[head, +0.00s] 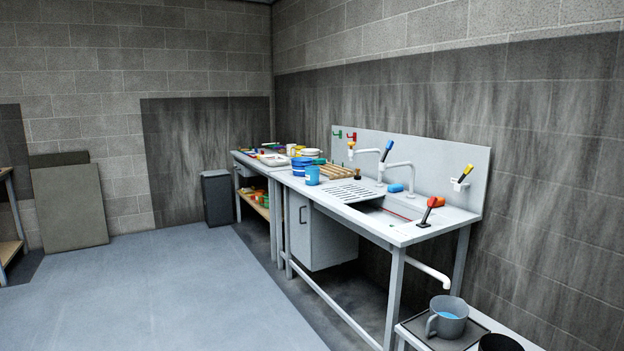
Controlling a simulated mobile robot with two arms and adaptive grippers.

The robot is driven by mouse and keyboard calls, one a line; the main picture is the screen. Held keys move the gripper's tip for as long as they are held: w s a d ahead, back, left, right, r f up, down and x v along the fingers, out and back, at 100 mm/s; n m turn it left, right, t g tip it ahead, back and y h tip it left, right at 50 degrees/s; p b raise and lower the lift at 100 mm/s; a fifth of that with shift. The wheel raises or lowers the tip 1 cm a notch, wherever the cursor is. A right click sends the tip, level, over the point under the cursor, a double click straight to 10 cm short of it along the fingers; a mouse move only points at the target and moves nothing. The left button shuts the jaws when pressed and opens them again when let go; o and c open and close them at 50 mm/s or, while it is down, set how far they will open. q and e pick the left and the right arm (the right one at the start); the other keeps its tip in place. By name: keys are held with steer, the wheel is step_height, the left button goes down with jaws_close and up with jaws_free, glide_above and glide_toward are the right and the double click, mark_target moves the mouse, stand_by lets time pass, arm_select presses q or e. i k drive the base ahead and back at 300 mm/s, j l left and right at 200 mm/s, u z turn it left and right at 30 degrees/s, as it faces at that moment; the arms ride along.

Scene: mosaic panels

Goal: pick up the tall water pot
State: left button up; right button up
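A grey pot (447,325) with a side handle stands upright on a low stand at the lower right, with blue water visible inside. A small blue cup (312,176) stands on the sink counter, in front of a wider blue tub (297,169). I cannot tell for certain which of these is the tall water pot. Neither of my grippers is in view.
The sink counter (345,205) runs along the right wall with a basin, taps, and a drying rack. The low stand (418,335) has a dark round object (500,343) cut off at the bottom edge. A dark bin (217,197) stands at the back. The left floor is clear.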

mark_target(312, 173)
steer(key=i+u, duration=0.35)
steer(key=i, duration=3.7)
